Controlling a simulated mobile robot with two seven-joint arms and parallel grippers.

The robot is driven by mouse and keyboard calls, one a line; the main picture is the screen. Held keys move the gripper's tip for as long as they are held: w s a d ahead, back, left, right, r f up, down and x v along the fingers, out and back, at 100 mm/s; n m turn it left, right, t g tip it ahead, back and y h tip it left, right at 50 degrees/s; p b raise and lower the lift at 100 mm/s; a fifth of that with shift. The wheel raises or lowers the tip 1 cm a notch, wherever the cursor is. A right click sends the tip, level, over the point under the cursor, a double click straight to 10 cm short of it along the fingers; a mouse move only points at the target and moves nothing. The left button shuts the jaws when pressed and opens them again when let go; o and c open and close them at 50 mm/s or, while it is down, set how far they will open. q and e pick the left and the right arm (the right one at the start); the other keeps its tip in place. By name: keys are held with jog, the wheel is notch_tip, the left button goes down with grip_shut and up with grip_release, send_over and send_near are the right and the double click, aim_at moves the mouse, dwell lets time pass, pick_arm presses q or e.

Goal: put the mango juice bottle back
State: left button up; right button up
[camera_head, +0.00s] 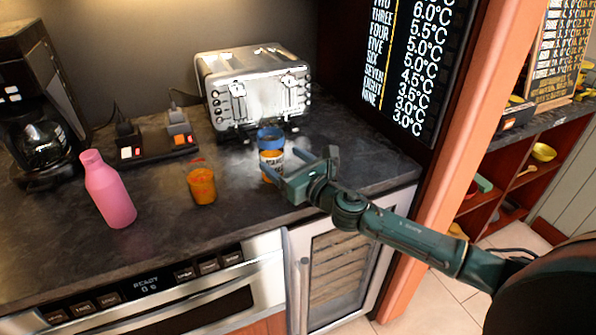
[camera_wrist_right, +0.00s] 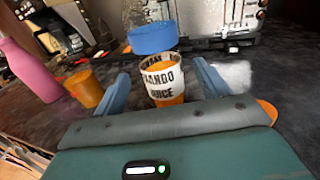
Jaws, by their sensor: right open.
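The mango juice bottle (camera_head: 271,163) stands upright on the dark counter, in front of the toaster. It has a blue cap, orange juice and a white label; the label reads "MANGO JUICE" in the right wrist view (camera_wrist_right: 163,82). My right gripper (camera_head: 285,164) reaches in from the right and is open at the bottle. In the right wrist view its two blue fingers (camera_wrist_right: 162,92) stand on either side of the bottle, with gaps visible between fingers and bottle. My left gripper is not in view.
An orange glass (camera_head: 201,186) and a pink bottle (camera_head: 108,190) stand left of the juice bottle. A silver toaster (camera_head: 255,90) is close behind it. A coffee maker (camera_head: 38,100) is at far left. A drawer microwave (camera_head: 150,292) and a glass-fronted cooler (camera_head: 345,262) are below the counter (camera_head: 245,220).

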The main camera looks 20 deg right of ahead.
jog(key=v, duration=0.4)
jog(key=shift+s, duration=0.15)
jog(key=shift+s+d, duration=0.15)
jog(key=shift+s, duration=0.25)
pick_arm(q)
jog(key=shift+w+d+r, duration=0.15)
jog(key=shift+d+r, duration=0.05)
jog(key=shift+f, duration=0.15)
